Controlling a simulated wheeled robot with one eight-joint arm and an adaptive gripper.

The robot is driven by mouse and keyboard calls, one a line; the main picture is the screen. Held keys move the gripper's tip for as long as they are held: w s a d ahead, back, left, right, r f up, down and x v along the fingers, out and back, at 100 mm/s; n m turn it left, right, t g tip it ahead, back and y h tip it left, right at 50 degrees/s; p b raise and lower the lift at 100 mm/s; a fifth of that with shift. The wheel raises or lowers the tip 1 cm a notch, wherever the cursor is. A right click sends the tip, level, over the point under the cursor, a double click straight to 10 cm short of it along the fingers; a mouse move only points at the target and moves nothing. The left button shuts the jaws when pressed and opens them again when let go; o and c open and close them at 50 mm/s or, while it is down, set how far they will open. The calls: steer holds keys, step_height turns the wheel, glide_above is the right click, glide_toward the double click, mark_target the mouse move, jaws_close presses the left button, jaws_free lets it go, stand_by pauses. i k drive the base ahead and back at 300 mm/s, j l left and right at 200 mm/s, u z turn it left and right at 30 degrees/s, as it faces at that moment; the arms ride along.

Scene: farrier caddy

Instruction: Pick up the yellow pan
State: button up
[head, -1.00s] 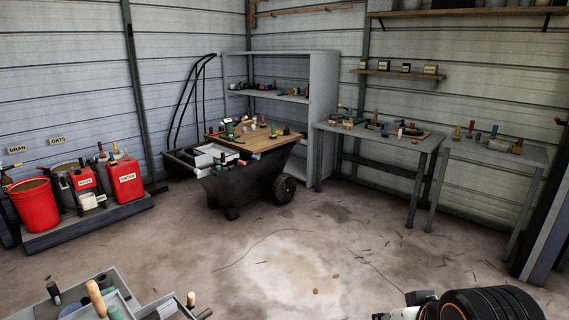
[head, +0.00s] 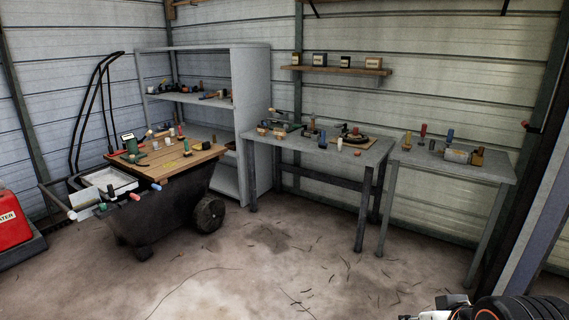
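I cannot make out a yellow pan for certain. Small yellow marks or pieces (head: 187,150) show on the wooden top of the black cart, too small to identify. A dark round, shallow item (head: 356,139) lies on a board on the middle table; its colour does not read as yellow. Part of my arm shows at the bottom right corner, well apart from the tables and the cart. My gripper's fingers do not show.
The black cart (head: 150,222) stands at left, before a grey shelf unit (head: 250,110). Two grey tables, the middle one (head: 300,147) and the right one (head: 410,158), hold small tools and bottles. A wall shelf (head: 335,71) holds several boxes. The floor ahead (head: 290,265) is mostly open.

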mark_target(205, 145)
steer(key=i+j+u, duration=0.25)
steer(key=i+u, duration=0.15)
steer(key=i, duration=0.4)
steer(key=i+u, duration=0.4)
steer(key=i, duration=0.4)
steer(key=i+l+u, duration=0.35)
steer(key=i, duration=1.15)
steer(key=i+z, duration=0.15)
steer(key=i, duration=0.6)
steer(key=i+j, duration=0.1)
steer(key=i, duration=0.6)
steer(key=i+j+z, duration=0.15)
steer(key=i, duration=0.55)
